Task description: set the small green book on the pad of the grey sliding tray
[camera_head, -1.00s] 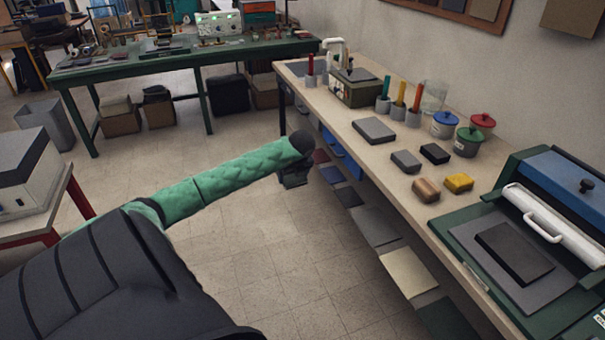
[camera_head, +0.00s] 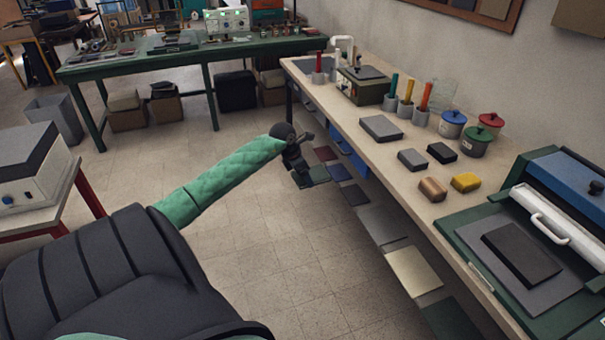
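My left arm in its green sleeve reaches in from the left, and its black gripper (camera_head: 303,178) hangs in front of the long bench's near side. My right gripper is not in view.
The machine has a white handle (camera_head: 549,229). Open floor lies left.

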